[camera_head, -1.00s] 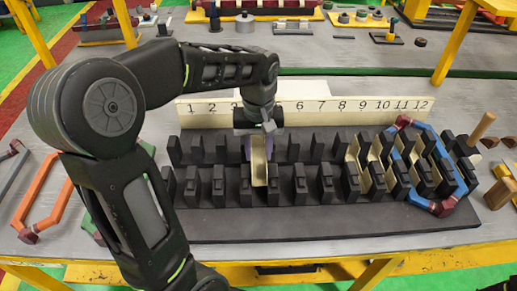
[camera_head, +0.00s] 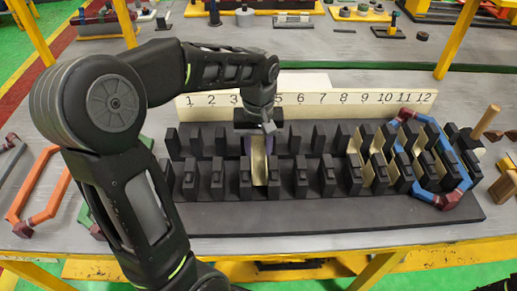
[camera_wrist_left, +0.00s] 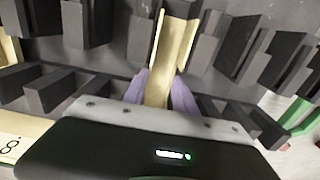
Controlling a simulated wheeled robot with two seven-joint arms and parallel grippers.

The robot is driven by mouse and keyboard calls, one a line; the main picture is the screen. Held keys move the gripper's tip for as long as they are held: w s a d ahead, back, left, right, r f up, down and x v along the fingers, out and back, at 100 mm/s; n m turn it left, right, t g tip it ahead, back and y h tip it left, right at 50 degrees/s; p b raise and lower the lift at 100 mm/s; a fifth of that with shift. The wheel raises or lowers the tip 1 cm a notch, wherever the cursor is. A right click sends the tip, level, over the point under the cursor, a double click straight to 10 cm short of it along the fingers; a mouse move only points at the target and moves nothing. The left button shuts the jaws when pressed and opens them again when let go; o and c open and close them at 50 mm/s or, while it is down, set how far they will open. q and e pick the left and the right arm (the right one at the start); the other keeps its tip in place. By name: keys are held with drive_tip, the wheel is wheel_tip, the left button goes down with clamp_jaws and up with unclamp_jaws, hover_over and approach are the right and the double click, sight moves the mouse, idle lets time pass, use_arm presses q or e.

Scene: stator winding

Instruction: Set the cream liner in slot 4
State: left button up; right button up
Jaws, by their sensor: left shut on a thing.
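The cream liner (camera_head: 259,163) is a narrow upright channel. My left gripper (camera_head: 258,145) is shut on it from above, with purple fingertips on either side. The liner stands among the black teeth of the stator base (camera_head: 330,213), below the hidden 4 on the number strip (camera_head: 340,101), between the 3 and the 5. Its near end lies between two front teeth; I cannot tell whether it rests on the slot floor. In the left wrist view the liner (camera_wrist_left: 172,50) rises between the purple fingers, with dark teeth on both sides. My right gripper is not in view.
More cream liners (camera_head: 378,172) stand in slots toward the right end. A blue coil with dark red corners (camera_head: 463,178) loops around teeth there. An orange coil (camera_head: 45,205) lies on the left. Wooden pieces (camera_head: 503,186) stand at the right edge. Several middle slots are empty.

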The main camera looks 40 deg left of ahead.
sight(258, 158)
use_arm(q)
drive_tip(key=shift+f+b, duration=0.75)
drive_tip(key=shift+f, duration=0.45)
idle(0.8)
drive_tip(key=o, duration=1.1)
drive_tip(key=shift+c, duration=0.2)
drive_tip(key=shift+r, duration=0.1)
drive_tip(key=shift+r+p, duration=0.65)
drive_tip(key=shift+r, duration=0.1)
wheel_tip(258, 158, up, 8)
drive_tip(key=p, duration=0.6)
drive_tip(key=shift+f, duration=0.2)
